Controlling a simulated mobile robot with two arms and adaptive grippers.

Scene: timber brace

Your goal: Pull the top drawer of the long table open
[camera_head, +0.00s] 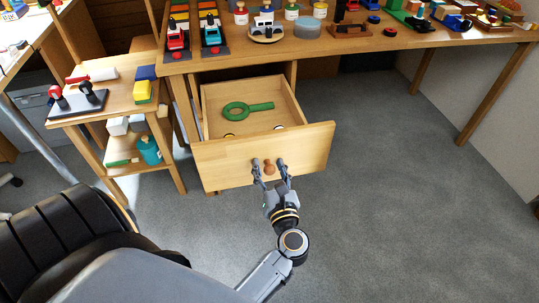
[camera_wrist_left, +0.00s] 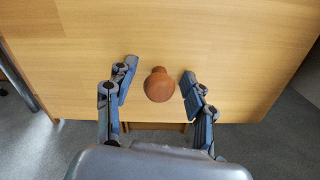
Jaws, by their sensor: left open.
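The top drawer (camera_head: 227,163) of the long table (camera_head: 370,45) is pulled well out, with a light wood front and a round brown knob (camera_head: 269,167). Inside the drawer lies a green ring-ended tool (camera_head: 247,108). My left gripper (camera_head: 270,175) is open at the drawer front, its fingers on either side of the knob. In the left wrist view the knob (camera_wrist_left: 159,86) sits between the open fingers of the left gripper (camera_wrist_left: 158,88), with a gap on both sides, in front of the drawer front (camera_wrist_left: 235,50). My right gripper is not in view.
A small wooden shelf stand (camera_head: 120,100) with toys and a teal bottle (camera_head: 149,150) stands left of the drawer. Toy vehicles and jars line the long table top. The grey floor (camera_head: 390,180) to the right is clear.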

